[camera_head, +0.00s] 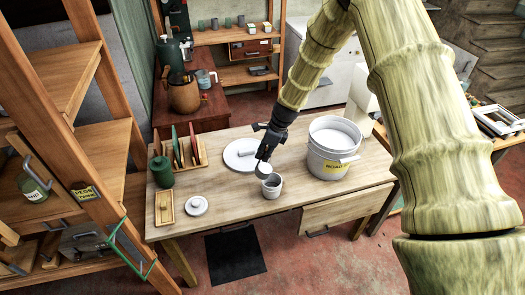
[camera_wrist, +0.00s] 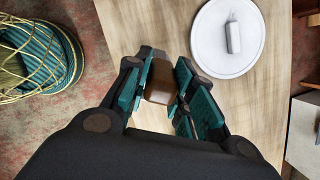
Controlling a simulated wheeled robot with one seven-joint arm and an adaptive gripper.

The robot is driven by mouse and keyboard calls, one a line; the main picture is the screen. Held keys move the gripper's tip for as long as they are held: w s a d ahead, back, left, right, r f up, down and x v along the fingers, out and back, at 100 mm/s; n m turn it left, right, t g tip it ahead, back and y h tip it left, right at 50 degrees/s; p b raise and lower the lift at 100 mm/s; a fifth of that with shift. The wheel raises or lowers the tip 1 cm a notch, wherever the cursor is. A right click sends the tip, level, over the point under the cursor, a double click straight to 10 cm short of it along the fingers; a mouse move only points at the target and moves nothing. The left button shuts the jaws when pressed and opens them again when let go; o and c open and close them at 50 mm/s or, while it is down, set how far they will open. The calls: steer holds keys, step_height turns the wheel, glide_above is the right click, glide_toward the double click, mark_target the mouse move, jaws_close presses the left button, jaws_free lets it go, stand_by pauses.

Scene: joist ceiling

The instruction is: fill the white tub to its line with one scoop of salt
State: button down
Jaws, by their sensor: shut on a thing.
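My gripper (camera_head: 265,150) is over the middle of the wooden table. In the wrist view, its teal-padded fingers (camera_wrist: 165,95) are shut on a brown handle (camera_wrist: 160,82). A pale scoop bowl (camera_head: 262,168) hangs below the gripper in the head view, just above and left of a small whitish tub (camera_head: 271,187). Whether the bowl touches the tub's rim, and what the bowl holds, I cannot tell. The tub stands upright and open; its fill line is not legible. A large white bucket (camera_head: 328,160) with a yellow label stands open to the right, pale inside.
A large round white lid (camera_head: 236,158) lies behind the gripper and shows in the wrist view (camera_wrist: 210,58). A small lid (camera_head: 197,206), wooden tray (camera_head: 165,208), green canister (camera_head: 162,172) and plate rack (camera_head: 201,154) stand left. Shelves (camera_head: 100,150) border the left.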

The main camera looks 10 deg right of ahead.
steer(key=shift+s+d+f+y, duration=0.1)
steer(key=shift+d+f+y, duration=0.05)
steer(key=shift+d+y, duration=0.15)
steer(key=shift+s+d+t+y+b, duration=0.2)
steer(key=shift+d+t+y+b, duration=0.2)
steer(key=shift+b, duration=0.3)
steer(key=shift+a, duration=0.1)
steer(key=shift+s+b, duration=0.1)
steer(key=shift+b, duration=0.35)
steer(key=shift+s+d+y+b, duration=0.2)
steer(key=shift+d+y+b, duration=0.35)
steer(key=shift+b, duration=0.2)
steer(key=shift+t+y+b, duration=0.25)
steer(key=shift+t+b, duration=0.15)
steer(key=shift+b, duration=0.05)
steer(key=shift+s+d+r, duration=0.1)
steer(key=shift+s+r, duration=0.05)
steer(key=shift+r, duration=0.05)
steer(key=shift+d, duration=0.1)
